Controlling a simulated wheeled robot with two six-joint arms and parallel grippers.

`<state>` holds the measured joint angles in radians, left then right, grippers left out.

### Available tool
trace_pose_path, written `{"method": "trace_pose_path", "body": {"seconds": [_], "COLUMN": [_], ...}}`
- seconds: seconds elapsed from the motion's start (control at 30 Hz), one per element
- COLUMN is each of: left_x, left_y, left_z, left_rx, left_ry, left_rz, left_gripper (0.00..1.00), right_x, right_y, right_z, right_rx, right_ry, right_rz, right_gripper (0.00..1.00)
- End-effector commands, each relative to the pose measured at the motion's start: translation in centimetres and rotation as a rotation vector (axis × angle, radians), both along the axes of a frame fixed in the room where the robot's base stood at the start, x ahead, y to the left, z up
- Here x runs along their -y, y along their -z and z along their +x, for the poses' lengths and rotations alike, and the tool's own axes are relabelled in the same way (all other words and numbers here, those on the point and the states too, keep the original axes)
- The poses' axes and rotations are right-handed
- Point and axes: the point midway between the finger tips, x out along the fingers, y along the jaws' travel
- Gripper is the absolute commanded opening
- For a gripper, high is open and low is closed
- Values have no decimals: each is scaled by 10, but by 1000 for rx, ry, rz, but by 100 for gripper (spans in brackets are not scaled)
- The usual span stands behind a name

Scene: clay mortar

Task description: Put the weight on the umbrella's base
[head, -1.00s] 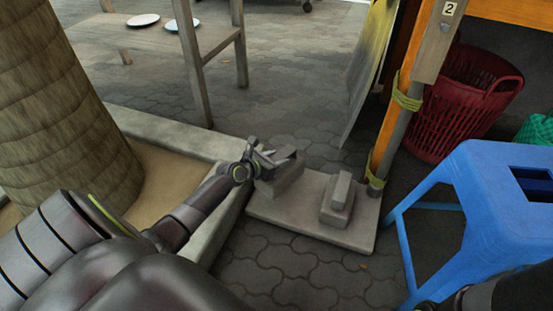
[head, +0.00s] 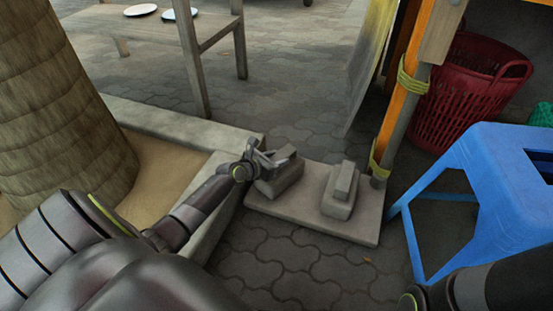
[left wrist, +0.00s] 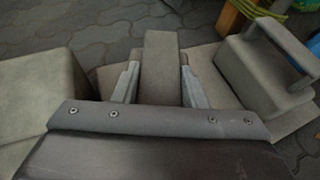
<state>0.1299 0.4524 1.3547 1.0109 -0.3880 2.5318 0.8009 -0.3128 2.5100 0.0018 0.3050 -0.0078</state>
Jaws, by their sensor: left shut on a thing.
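My left gripper (head: 272,158) is shut on the handle of a grey block-shaped weight (head: 283,183). In the left wrist view the weight's handle (left wrist: 160,60) stands between the two fingers. The umbrella's base (head: 300,218) is a flat grey slab on the paving. The held weight is at the left end of the base, low over it; I cannot tell whether it touches. A similar second weight (head: 338,205) sits on the base to the right, and it shows in the left wrist view (left wrist: 255,75).
A pale curb (head: 165,124) runs just left of the base. An orange post (head: 398,110) with yellow-green ties stands behind the base's right end. A blue stool (head: 500,175) stands to the right, with a red basket (head: 470,90) behind. Paving in front is clear.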

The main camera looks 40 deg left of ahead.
Motion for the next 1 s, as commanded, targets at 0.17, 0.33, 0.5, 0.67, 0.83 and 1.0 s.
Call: {"method": "trace_pose_path", "body": {"seconds": [0.17, 0.33, 0.5, 0.67, 0.83, 1.0], "left_x": [1, 1, 0, 0, 0, -1], "left_y": [-6, -7, 4, 4, 4, -1], "left_z": [5, 5, 0, 0, 0, -5], "left_rx": [21, 21, 1, 1, 1, -1], "left_ry": [1, 1, 0, 0, 0, 0], "left_rz": [0, 0, 0, 0, 0, 0], "left_gripper": [0, 0, 48, 60, 60, 60], "right_x": [0, 0, 0, 0, 0, 0], "right_y": [2, 1, 3, 3, 2, -4], "right_z": [0, 0, 0, 0, 0, 0], "right_rx": [-3, -3, -3, -2, -2, 0], "right_ry": [-3, -3, -4, -4, -4, -4], "right_rz": [2, 2, 2, 2, 2, 2], "right_gripper": [36, 36, 36, 36, 36, 36]}}
